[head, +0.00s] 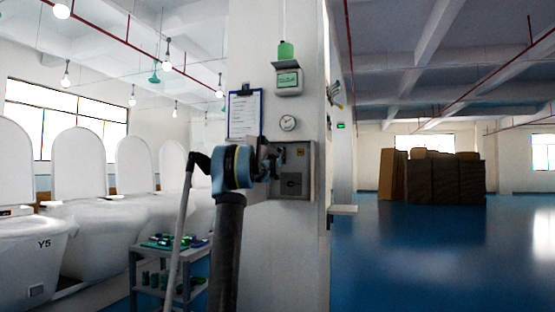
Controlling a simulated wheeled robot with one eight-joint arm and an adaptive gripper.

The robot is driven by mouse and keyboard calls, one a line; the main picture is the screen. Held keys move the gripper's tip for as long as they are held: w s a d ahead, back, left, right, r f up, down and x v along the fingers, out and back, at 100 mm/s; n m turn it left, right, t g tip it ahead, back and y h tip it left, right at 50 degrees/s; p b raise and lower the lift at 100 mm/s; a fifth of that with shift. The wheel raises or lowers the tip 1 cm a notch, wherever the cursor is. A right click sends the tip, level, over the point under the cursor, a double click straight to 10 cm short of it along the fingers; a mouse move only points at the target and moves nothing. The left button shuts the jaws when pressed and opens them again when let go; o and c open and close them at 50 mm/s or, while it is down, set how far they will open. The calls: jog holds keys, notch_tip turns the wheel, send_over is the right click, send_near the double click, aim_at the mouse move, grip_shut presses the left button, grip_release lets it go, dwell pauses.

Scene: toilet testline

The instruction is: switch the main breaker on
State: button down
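A grey electrical box (293,184), likely the breaker box, is mounted on the white pillar in the head view. It has a small yellow label near its top right and a dark plate low on its front. My gripper (272,160) is at the left part of the box's front, partly hidden behind my blue and black wrist. The breaker's handle cannot be made out behind the gripper. Whether the fingers touch the box, and whether they are open or shut, I cannot tell.
A cart (150,268) with small items stands low left, beside a row of white toilets (75,165). Stacked brown boxes (445,180) stand far right. The blue floor (420,260) is open there.

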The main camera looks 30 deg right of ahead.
jog(key=shift+w+a+r+g+y, duration=0.15)
jog(key=shift+r+g+y, duration=0.5)
jog(key=shift+y, duration=0.45)
jog(key=shift+w+r+g+y, duration=0.1)
jog(key=shift+r+g+y, duration=0.15)
jog(key=shift+g+y, duration=0.35)
jog(key=shift+w+r+g+y, duration=0.1)
jog(key=shift+r+g+y, duration=0.15)
jog(key=shift+g+y, duration=0.3)
dwell(0.4)
jog(key=c, duration=1.4)
grip_release()
jog(key=shift+o, duration=0.2)
jog(key=shift+s, duration=0.1)
jog(key=shift+s, duration=0.1)
jog(key=v, duration=1.1)
jog(key=shift+s+a, duration=0.15)
jog(key=shift+a, duration=0.15)
